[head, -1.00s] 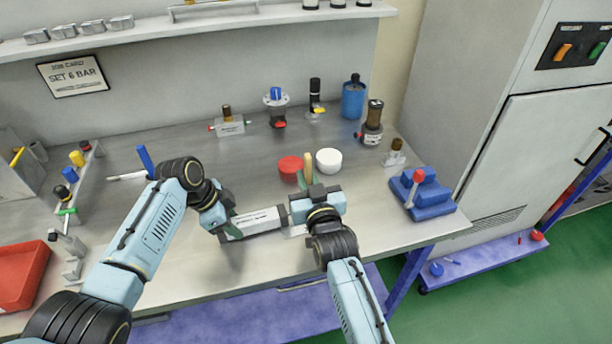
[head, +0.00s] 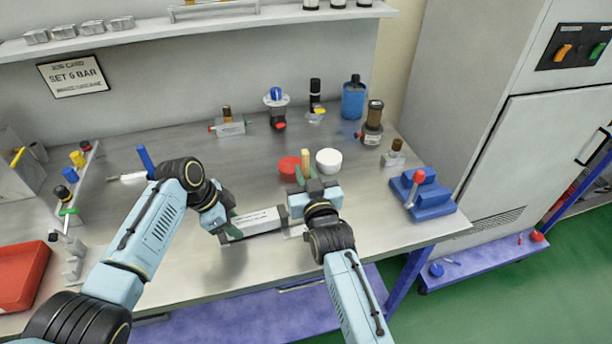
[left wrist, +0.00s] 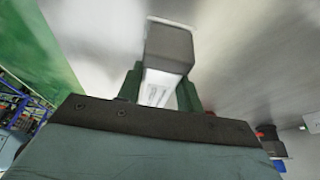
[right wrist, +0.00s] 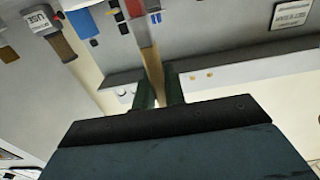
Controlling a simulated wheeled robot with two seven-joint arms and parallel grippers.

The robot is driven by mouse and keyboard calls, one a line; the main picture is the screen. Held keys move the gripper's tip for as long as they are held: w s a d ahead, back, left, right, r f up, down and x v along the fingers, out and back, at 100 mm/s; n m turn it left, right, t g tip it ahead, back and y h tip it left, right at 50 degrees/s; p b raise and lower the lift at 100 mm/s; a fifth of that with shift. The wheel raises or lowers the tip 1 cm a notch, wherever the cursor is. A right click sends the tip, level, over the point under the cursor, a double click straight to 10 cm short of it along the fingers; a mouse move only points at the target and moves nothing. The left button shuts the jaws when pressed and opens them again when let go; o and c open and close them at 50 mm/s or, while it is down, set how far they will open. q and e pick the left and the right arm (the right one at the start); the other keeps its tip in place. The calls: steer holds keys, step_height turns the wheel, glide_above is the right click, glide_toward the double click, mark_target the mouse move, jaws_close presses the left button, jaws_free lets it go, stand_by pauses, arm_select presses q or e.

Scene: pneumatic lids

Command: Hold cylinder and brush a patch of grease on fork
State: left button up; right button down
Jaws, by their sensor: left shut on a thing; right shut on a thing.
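The cylinder (head: 257,222), pale with a printed label, lies low over the bench front. My left gripper (head: 222,222) is shut on its left part. The left wrist view shows the cylinder (left wrist: 159,86) between the green fingers, its dark end cap (left wrist: 170,46) beyond them. The fork, at the cylinder's right end, is mostly hidden by my right gripper (head: 305,184). That gripper is shut on a brush with a tan wooden handle (head: 307,157); the handle also shows in the right wrist view (right wrist: 152,64). The bristles and any grease on the fork cannot be made out.
A red pot (head: 289,168) and a white round pot or lid (head: 328,161) stand just behind my right gripper. A blue block with a red knob (head: 429,198) is at the right. A red tray (head: 22,275) is at the left. Several fittings stand along the back.

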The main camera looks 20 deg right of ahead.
arm_select(q)
steer(key=shift+s+f, duration=0.2)
steer(key=shift+f, duration=0.1)
arm_select(e)
steer(key=shift+s+f, duration=0.1)
steer(key=shift+f, duration=0.1)
steer(key=shift+s, duration=0.45)
steer(key=shift+s, duration=0.15)
steer(key=shift+s+r, duration=0.1)
steer(key=shift+s, duration=0.25)
steer(key=shift+w+r, duration=0.1)
steer(key=shift+w, duration=0.1)
steer(key=shift+w, duration=0.35)
steer(key=shift+r, duration=0.1)
steer(key=shift+w, duration=0.15)
steer(key=shift+w, duration=0.4)
